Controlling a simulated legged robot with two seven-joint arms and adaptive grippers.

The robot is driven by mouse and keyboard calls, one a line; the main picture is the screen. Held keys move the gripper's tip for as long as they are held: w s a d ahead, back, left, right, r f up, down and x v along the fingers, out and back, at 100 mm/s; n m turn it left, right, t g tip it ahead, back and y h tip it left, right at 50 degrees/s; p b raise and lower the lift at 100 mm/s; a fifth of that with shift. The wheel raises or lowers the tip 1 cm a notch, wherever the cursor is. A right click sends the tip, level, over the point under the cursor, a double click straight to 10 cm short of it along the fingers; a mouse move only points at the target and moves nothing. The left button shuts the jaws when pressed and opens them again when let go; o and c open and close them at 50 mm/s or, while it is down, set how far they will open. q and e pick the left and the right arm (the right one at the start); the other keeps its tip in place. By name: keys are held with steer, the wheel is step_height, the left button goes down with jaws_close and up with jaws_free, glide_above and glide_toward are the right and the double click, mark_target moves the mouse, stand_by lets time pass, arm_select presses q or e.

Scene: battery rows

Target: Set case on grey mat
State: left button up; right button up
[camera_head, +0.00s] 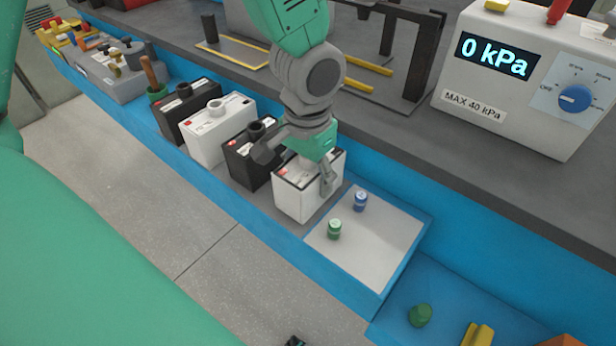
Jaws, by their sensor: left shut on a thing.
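My left gripper (296,164) is shut on a white battery case (298,192) with a dark-edged top, its fingers over the top and the right side. The case is upright at the near end of the battery row, beside the light grey mat (385,263). I cannot tell whether its base touches the surface below. The mat lies flat to the right of the case and bears a green cap (334,229) and a blue cap (360,201). My right gripper is not seen.
Black (188,112) and white (218,128) batteries and another black battery (246,163) stand left of the case. A pressure box (520,85) reading 0 kPa stands at upper right. A blue tray (385,330) at lower right holds a green piece (420,315). Most of the mat is clear.

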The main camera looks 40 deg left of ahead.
arm_select(q)
steer(key=shift+w, duration=0.1)
steer(key=shift+a, duration=0.2)
steer(key=o, duration=1.4)
steer(key=shift+a+f, duration=0.2)
steer(key=shift+a, duration=0.1)
steer(key=shift+d+r, duration=0.1)
steer(key=shift+d, duration=0.1)
steer(key=shift+d+r, duration=0.1)
steer(key=shift+r, duration=0.2)
steer(key=r+p, duration=0.2)
steer(key=r, duration=0.3)
steer(key=r+p, duration=0.2)
steer(key=r, duration=0.3)
steer(key=shift+a+r, duration=0.2)
steer(key=shift+r, duration=0.1)
steer(key=shift+s+d+r, duration=0.15)
steer(key=shift+s+r, duration=0.05)
steer(key=shift+r, duration=0.25)
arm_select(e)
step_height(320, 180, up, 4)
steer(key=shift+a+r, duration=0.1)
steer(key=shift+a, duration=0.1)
